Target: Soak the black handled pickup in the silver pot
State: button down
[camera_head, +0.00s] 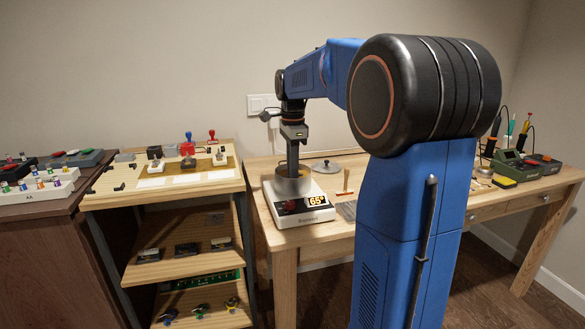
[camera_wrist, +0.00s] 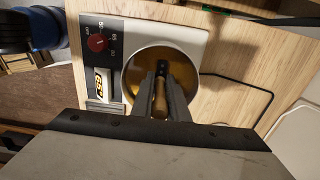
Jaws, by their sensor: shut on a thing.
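The silver pot (camera_head: 293,186) stands on a white hot plate (camera_head: 304,215) on the wooden bench. In the wrist view, the round pot (camera_wrist: 126,75) has an amber-gold inside. My gripper (camera_wrist: 161,78) points down into the pot mouth, its fingers shut on a narrow thing. A dark top and a brownish strip of the held thing (camera_wrist: 160,97) show between the fingers; its lower part is hidden, and I cannot tell how deep it sits. In the head view my gripper (camera_head: 293,160) is upright over the pot, its tips hidden by the rim.
A grey lid (camera_head: 325,167) and a wooden-handled tool (camera_head: 345,184) lie right of the pot. The hot plate display (camera_head: 316,200) reads about 65. A shelf unit (camera_head: 160,180) with stamp-like handled pieces stands left. Soldering gear (camera_head: 515,165) is at the bench's right.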

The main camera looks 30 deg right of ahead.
jog(key=shift+f, duration=0.9)
dwell(7.1)
